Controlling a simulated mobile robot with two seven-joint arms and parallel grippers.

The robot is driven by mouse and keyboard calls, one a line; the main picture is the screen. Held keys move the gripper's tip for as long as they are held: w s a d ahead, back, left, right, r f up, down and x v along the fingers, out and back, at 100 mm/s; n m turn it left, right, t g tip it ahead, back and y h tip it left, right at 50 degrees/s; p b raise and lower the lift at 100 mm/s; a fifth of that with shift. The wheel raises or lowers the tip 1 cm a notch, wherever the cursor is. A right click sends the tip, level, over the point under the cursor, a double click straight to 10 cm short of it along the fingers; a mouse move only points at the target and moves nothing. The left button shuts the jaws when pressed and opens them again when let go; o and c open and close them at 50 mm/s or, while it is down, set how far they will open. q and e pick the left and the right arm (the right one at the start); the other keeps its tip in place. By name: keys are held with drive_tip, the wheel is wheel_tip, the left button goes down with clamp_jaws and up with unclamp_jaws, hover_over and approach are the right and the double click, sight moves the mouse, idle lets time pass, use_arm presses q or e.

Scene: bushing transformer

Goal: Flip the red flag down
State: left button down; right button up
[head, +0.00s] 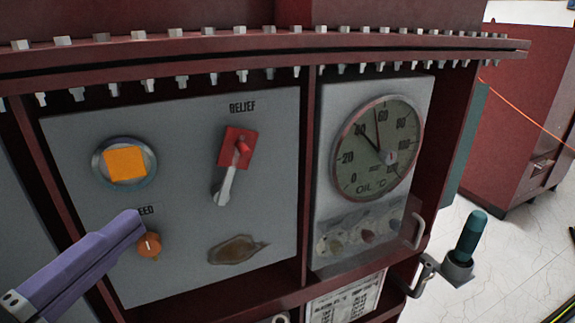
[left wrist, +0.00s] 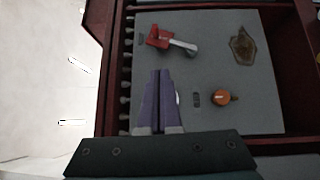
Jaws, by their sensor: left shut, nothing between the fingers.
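The red flag (head: 233,143) is on the grey panel (head: 278,190) under the word RELIEF. A pale metal lever (head: 224,186) hangs below it, tilted slightly left. In the left wrist view the red flag (left wrist: 157,39) is at the upper left of the panel, with the lever to its right. My left gripper (head: 135,222) has purple fingers that are shut and empty. In the head view it is left of and below the flag, overlapping the orange knob's label. In the left wrist view its fingertips (left wrist: 161,72) are below the flag, apart from it in the picture. My right gripper is out of view.
An orange square on a round mount (head: 124,164) is above my left gripper, and an orange knob (head: 148,246) is beside its tips. An oil gauge (head: 376,150) is to the right. A teal handle (head: 468,237) sticks out at the lower right. Bolted ledges overhang the panel.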

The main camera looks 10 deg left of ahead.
use_arm(q)
drive_tip(key=shift+a, duration=0.15)
drive_tip(key=p, duration=0.3)
approach(237, 148)
drive_tip(key=w+a, duration=0.2)
drive_tip(key=w, duration=0.2)
drive_tip(key=shift+w+d+r+p, duration=0.1)
drive_tip(key=shift+w+d+p, duration=0.15)
drive_tip(key=shift+d+p, duration=0.25)
drive_tip(key=shift+w+d+p, duration=0.3)
drive_tip(key=shift+d+p, duration=0.05)
drive_tip(key=shift+d, duration=0.15)
drive_tip(key=shift+w+d, duration=0.35)
drive_tip(key=shift+d, duration=0.2)
